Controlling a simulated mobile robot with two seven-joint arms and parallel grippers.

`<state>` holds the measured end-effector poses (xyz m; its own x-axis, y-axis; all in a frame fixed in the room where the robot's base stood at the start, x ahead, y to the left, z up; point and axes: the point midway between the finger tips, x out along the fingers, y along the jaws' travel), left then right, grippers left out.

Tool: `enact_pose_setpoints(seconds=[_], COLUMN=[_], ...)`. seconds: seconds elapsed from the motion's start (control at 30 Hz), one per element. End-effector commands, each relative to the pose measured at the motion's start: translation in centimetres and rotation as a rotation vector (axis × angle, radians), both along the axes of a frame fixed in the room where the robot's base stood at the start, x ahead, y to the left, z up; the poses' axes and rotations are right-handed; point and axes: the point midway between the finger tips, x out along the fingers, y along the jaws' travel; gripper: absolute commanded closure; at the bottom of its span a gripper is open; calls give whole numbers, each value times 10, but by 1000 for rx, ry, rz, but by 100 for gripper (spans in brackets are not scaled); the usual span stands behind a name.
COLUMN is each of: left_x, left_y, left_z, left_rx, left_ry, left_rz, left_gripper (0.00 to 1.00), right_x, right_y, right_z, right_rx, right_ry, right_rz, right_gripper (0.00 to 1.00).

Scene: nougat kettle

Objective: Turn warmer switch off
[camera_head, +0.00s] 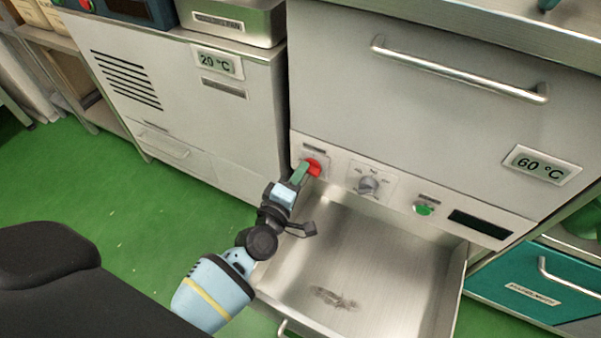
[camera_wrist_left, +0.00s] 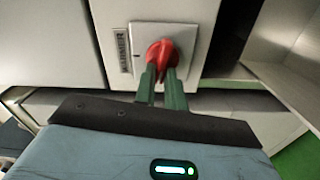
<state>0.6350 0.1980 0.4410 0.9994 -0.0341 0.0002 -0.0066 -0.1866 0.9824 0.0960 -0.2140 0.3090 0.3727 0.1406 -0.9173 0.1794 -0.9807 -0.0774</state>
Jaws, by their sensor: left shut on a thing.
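The red warmer switch (camera_head: 313,167) is a knob at the left end of the warmer's front control strip. In the left wrist view the red switch (camera_wrist_left: 160,53) stands on a square light plate with a small label at its left. My left gripper (camera_head: 304,171) reaches it from below left. In the left wrist view its two green fingers (camera_wrist_left: 162,80) are on either side of the knob and shut on it. The fingers cover part of the knob's lower side. My right gripper is not in view.
An open, empty-looking metal drawer (camera_head: 365,265) juts out below the strip, close to my left arm. A grey dial (camera_head: 368,186), a green button (camera_head: 423,209) and a dark display (camera_head: 481,224) sit to the right. A 20 °C cabinet (camera_head: 185,110) stands left; green floor is clear.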

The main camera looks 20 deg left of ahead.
Motion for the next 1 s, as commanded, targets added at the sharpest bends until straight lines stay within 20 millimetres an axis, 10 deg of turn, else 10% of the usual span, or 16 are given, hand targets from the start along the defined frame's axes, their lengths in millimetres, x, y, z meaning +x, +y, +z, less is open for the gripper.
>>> enact_pose_setpoints(seconds=[0.93, 1.0], left_x=[-1, -1], left_y=[0, 0], left_z=[-3, -3], left_rx=[-206, -206], left_ry=[9, 9], left_rz=[-1, -1], left_gripper=[100, 82], right_x=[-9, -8], right_y=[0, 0], right_z=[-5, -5], right_rx=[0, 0], right_ry=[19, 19], right_rz=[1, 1], right_gripper=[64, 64])
